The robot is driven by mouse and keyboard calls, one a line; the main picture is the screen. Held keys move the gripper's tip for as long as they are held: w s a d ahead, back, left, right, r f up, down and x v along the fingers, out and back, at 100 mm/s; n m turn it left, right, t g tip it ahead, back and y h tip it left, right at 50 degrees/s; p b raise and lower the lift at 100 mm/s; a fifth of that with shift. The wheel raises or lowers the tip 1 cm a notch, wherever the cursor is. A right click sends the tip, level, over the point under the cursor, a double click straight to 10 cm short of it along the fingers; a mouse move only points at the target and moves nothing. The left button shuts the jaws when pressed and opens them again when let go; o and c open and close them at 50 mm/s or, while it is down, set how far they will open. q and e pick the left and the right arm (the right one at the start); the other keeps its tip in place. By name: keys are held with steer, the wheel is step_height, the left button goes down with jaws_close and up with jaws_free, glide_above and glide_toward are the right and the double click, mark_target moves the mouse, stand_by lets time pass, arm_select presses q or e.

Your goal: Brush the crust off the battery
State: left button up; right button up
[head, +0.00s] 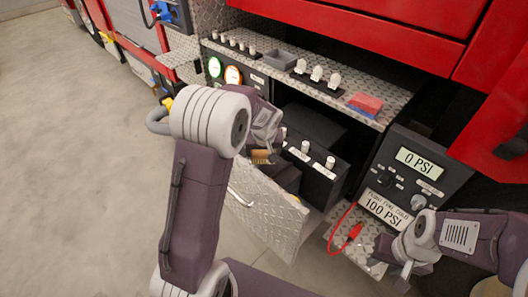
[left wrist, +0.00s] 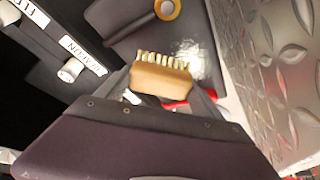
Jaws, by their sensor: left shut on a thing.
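My left gripper (left wrist: 168,98) is shut on a brush (left wrist: 160,82) with a wooden back and pale bristles. The brush also shows in the head view (head: 261,156), low in the open compartment. In the left wrist view, a patch of white crust (left wrist: 190,58) lies on the dark top of the battery (left wrist: 130,44), just beyond the bristles. I cannot tell whether the bristles touch it. In the head view my left arm hides much of the battery area. My right gripper (head: 397,270) is at the lower right, apart from the battery; its finger opening is unclear.
A yellow ring (left wrist: 168,9) sits on the battery's far side. A diamond-plate door (head: 268,215) hangs open beside the compartment. A labelled valve panel (head: 318,165) stands close by. A red clamp (head: 354,232) with cable lies left of my right gripper. The upper shelf holds a red-and-blue sponge (head: 366,103).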

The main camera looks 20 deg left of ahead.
arm_select(q)
steer(key=shift+w+a+r+p, duration=0.2)
steer(key=shift+a+p, duration=0.1)
steer(key=shift+a, duration=0.2)
steer(key=shift+w+a+r+p, duration=0.1)
steer(key=shift+w+a+p, duration=0.15)
steer(key=shift+a, duration=0.2)
steer(key=shift+w+a+f, duration=0.15)
steer(key=shift+a+f, duration=0.05)
steer(key=shift+a, duration=0.25)
steer(key=a, duration=0.1)
steer(key=p, duration=0.1)
steer(key=w+a+p, duration=0.1)
steer(key=shift+a+r, duration=0.25)
steer(key=shift+a, duration=0.1)
steer(key=shift+w+a+f+p, duration=0.15)
steer(key=shift+a+p, duration=0.15)
steer(key=shift+p, duration=0.05)
steer(key=shift+w+a+r+p, duration=0.1)
steer(key=shift+a+r+p, duration=0.1)
steer(key=shift+p, duration=0.1)
steer(key=shift+w+a+r+p, duration=0.1)
steer(key=shift+w+a+p, duration=0.25)
steer(key=shift+a+p, duration=0.5)
steer(key=shift+w+a+f, duration=0.2)
steer(key=shift+w+a, duration=0.05)
steer(key=shift+a, duration=0.3)
